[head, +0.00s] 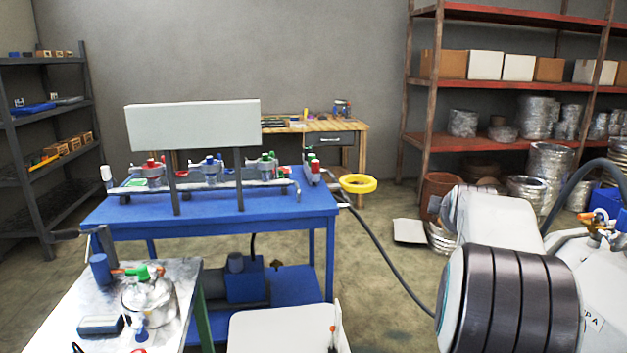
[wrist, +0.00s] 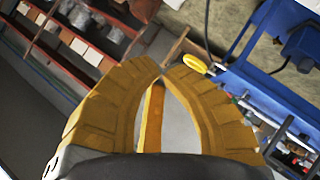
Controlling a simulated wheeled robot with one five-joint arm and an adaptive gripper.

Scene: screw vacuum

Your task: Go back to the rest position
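My gripper (wrist: 163,75) shows in the wrist view with two thick, curved yellow fingers. Their tips come together at the top, and the gap enclosed below them shows only the floor and a yellow-orange strip, with nothing held. It appears shut and empty, in the air, with the blue table (wrist: 262,95) beyond it to the right. In the head view the gripper itself cannot be made out. My arm's large banded link (head: 510,300) fills the lower right there.
The blue table (head: 230,208) carries a rail of valves and a white panel (head: 193,124). A yellow ring (head: 358,183) is at its right end, near a dark hose. A metal-topped table (head: 75,312) holds a pot (head: 150,300). Shelves (head: 440,85) stand right; open floor lies between.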

